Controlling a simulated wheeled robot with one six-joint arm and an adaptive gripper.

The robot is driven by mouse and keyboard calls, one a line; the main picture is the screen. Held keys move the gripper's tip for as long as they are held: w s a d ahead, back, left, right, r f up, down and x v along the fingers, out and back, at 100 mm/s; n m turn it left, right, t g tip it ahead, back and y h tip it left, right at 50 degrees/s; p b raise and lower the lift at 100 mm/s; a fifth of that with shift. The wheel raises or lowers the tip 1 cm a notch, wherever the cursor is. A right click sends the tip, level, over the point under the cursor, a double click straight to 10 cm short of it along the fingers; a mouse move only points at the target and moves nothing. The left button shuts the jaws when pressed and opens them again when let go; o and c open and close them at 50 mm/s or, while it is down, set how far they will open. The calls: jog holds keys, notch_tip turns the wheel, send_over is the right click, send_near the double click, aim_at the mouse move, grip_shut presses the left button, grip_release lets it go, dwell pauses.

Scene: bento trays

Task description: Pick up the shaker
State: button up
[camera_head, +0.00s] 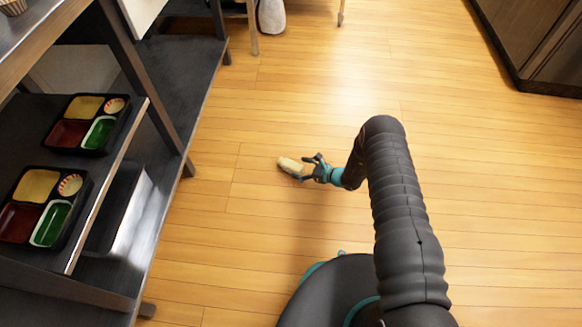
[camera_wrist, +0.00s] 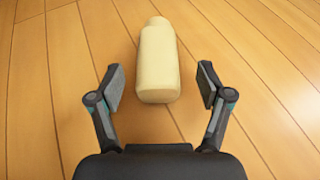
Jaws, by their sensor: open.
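The shaker is a cream-coloured bottle shape (camera_wrist: 157,62) lying on its side on the wooden floor, with its narrower end pointing away in the wrist view. In the head view the shaker (camera_head: 289,165) lies near the middle of the floor, just left of my gripper (camera_head: 308,168). My gripper is open in the wrist view (camera_wrist: 160,92), with one finger on each side of the shaker's near end. Clear gaps show between the fingers and the shaker, so it is not held.
A dark shelf unit (camera_head: 165,110) stands at the left, with two bento trays (camera_head: 57,172) (camera_head: 112,143) on a shelf. A dark cabinet (camera_head: 535,45) is at the upper right. The wooden floor (camera_head: 250,230) around the shaker is clear.

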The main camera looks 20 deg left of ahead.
aim_at(291, 166)
jog(key=x, duration=0.5)
jog(key=shift+s, duration=0.15)
jog(key=c, duration=1.4)
